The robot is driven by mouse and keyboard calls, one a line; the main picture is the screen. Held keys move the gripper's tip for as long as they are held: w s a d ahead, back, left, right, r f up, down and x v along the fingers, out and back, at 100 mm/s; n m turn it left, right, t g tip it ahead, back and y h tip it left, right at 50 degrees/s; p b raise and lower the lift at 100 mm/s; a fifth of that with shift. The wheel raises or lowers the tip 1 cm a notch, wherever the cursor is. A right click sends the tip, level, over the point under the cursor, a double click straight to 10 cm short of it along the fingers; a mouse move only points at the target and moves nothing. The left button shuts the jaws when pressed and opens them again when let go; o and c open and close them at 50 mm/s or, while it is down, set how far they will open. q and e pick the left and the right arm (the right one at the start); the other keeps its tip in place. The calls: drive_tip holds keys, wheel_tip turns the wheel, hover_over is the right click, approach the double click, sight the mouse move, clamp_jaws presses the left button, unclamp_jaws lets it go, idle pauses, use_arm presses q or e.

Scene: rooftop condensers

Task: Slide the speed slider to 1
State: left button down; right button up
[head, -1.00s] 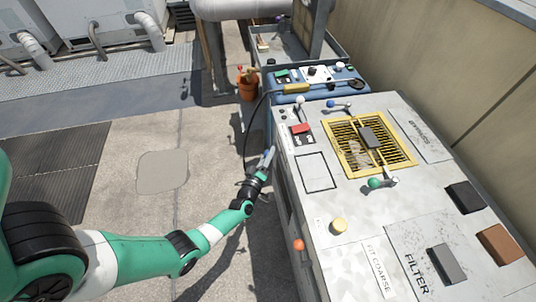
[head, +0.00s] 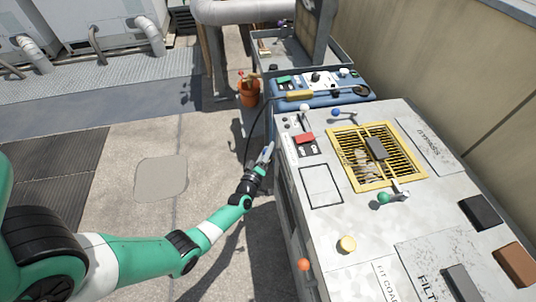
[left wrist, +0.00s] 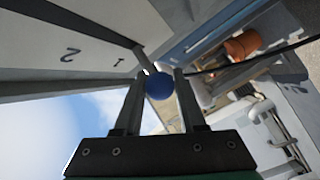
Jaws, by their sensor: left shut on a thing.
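My left gripper (head: 267,152) is beside the left side of the grey cabinet (head: 330,250), near its far end. In the left wrist view its two fingers (left wrist: 156,90) are shut on a blue ball knob (left wrist: 159,86). The knob is by a white side panel (left wrist: 95,45) that carries the marks "2" (left wrist: 70,55) and "1" (left wrist: 118,62). The knob is beyond the "1", on the side away from the "2". The track is not clear to see. In the head view the knob and the marks are hidden. My right gripper is not in view.
A blue case (head: 320,92) and an orange pot (head: 249,93) are beyond. Floor left of the cabinet is open.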

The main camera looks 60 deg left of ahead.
use_arm(q)
drive_tip(key=c, duration=0.5)
unclamp_jaws()
drive_tip(key=shift+s+f, duration=0.1)
drive_tip(key=shift+s, duration=0.05)
drive_tip(key=shift+d, duration=0.1)
drive_tip(key=shift+s+d+p, duration=0.25)
drive_tip(key=shift+p, duration=0.15)
drive_tip(key=p+v, duration=0.4)
drive_tip(key=v, duration=0.6)
drive_tip(key=shift+s+d, duration=0.25)
drive_tip(key=shift+s, duration=0.05)
